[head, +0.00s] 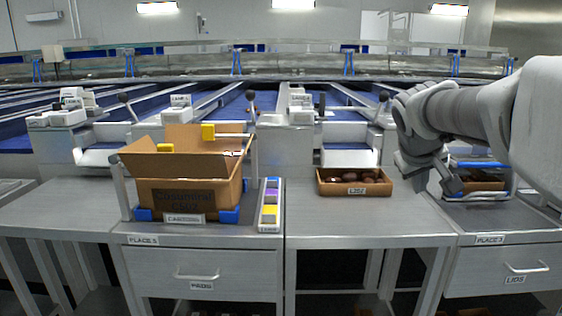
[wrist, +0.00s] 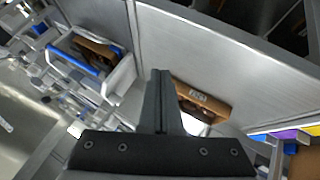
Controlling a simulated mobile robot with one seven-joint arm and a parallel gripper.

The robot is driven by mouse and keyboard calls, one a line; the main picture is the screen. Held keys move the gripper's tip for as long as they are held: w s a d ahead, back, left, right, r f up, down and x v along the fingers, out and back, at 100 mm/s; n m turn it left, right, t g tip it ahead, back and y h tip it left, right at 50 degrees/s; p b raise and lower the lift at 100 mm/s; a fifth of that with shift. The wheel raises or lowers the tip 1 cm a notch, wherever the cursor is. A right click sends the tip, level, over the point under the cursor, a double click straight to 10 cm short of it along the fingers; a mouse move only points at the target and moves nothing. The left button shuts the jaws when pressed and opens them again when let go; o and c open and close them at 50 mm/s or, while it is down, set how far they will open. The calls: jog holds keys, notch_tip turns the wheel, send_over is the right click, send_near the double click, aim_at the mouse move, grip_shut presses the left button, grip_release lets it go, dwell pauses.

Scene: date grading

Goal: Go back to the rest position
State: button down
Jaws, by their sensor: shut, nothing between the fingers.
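My gripper (head: 450,188) hangs from my arm at the right of the head view, above the right part of the bench. Its fingers are together and hold nothing. In the wrist view the closed fingers (wrist: 160,100) point up the picture, over the bench top.
An open cardboard carton (head: 187,197) stands on the left bench in a holder with blue corners. A strip of coloured blocks (head: 270,205) lies beside it. Another tray (head: 484,183) sits behind my gripper on the right. The bench between strip and tray (head: 310,225) is clear.

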jog(key=s+a+f+y, duration=0.2)
jog(key=s+a+f, duration=0.25)
jog(key=s, duration=0.45)
jog(key=s+a+f+m+g+y, duration=0.1)
jog(key=s+a+f, duration=0.2)
jog(key=s+a, duration=0.35)
jog(key=s+a+f+y, duration=0.2)
jog(key=s+a+f, duration=0.15)
jog(key=s, duration=0.65)
notch_tip(320, 180, up, 28)
jog(key=p, duration=2.8)
jog(key=shift+d+r, duration=0.15)
jog(key=shift+d, duration=0.2)
